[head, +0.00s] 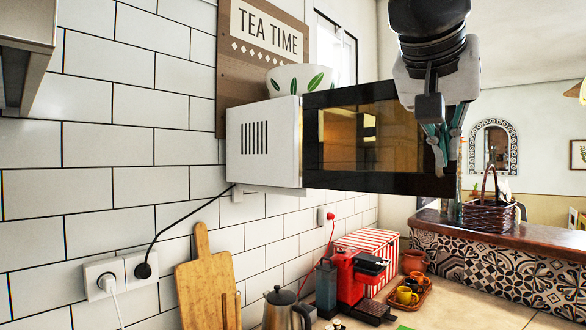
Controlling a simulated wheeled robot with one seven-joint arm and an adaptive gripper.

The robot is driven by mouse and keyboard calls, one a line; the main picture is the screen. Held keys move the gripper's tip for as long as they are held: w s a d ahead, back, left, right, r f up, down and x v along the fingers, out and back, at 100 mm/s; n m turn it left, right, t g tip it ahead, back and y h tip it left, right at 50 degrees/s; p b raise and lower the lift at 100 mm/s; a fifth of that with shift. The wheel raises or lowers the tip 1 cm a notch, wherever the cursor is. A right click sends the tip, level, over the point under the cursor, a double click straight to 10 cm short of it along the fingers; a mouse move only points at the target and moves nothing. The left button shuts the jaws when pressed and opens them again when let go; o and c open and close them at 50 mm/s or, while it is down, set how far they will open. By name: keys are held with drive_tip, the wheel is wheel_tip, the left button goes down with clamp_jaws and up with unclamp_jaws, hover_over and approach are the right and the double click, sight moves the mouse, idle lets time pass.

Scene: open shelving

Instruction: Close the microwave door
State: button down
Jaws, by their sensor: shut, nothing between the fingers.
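The microwave (264,143) has a white vented side facing me, with its back toward the tiled wall. Its black door (312,145) with an amber window stands wide open, reaching right from the body's front edge, roughly in line with that side. My gripper (444,168) points down at the door's far right end, overlapping its free edge in the picture. Its fingers are shut with nothing between them. I cannot tell whether they touch the door. The microwave's cavity is hidden behind the door.
A leaf-patterned bowl (300,78) sits on top of the microwave. Below are a red coffee machine (342,283), a kettle (285,312) and a cutting board (207,280) on the counter. A wicker basket (489,214) stands on a ledge at right.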

sight(454, 185)
drive_tip(key=x, duration=0.4)
drive_tip(key=r+p+x, duration=0.1)
drive_tip(key=x, duration=0.6)
drive_tip(key=shift+w+d+f+p, duration=0.1)
drive_tip(key=shift+w+d+p, duration=0.25)
drive_tip(key=shift+w+d, duration=0.75)
drive_tip(key=shift+w, duration=0.1)
